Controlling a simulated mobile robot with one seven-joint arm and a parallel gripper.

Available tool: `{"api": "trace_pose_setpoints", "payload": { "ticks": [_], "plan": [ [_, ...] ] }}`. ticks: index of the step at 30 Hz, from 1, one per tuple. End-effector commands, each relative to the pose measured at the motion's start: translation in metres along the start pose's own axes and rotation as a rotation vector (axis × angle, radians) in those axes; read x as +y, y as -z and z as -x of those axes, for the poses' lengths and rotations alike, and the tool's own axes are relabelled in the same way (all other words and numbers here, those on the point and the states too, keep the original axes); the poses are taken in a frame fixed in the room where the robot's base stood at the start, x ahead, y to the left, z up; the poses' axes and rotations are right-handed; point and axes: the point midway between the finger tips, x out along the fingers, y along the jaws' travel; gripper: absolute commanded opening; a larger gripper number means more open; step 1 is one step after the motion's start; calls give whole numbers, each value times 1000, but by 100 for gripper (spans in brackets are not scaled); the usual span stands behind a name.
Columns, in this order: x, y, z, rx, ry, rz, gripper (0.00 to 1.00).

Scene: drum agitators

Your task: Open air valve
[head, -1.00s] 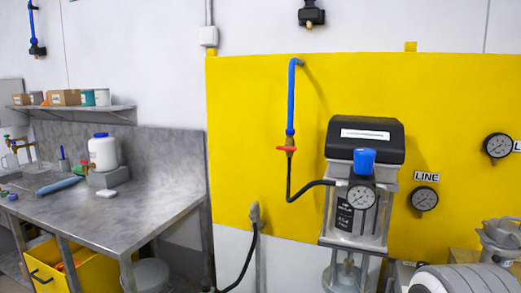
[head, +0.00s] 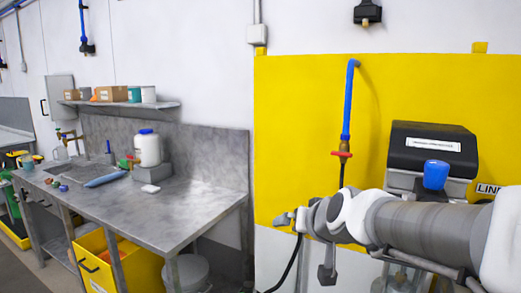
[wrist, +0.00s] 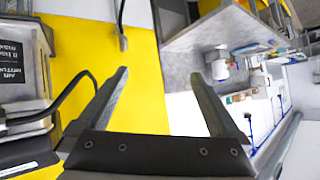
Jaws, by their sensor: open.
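The air valve (head: 342,154) has a red handle and brass body at the lower end of a blue pipe (head: 348,100) on the yellow wall panel. In the head view the red handle lies roughly crosswise to the pipe. My gripper (head: 284,218) is below and left of the valve in the picture, apart from it. In the wrist view my gripper (wrist: 158,75) is open with nothing between its fingers, and I do not see the valve there.
A steel bench (head: 165,213) stands at the left with a white jar (head: 148,148) on it and a yellow bin (head: 115,262) below. A shelf (head: 115,103) hangs above it. A black hose (wrist: 60,110) crosses the left of the wrist view. The panel around the valve is clear.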

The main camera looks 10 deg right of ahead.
Motion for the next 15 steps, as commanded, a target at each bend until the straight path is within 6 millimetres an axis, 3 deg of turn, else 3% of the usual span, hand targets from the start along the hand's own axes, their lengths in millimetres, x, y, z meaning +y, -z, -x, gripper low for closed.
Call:
{"api": "trace_pose_setpoints", "payload": {
  "ticks": [3, 9, 15],
  "plan": [
    [12, 43, -36, 122, -66, -33, 100],
    [48, 103, -80, 343, -252, -42, 100],
    [77, 142, -98, 537, -463, 6, 100]
  ]
}}
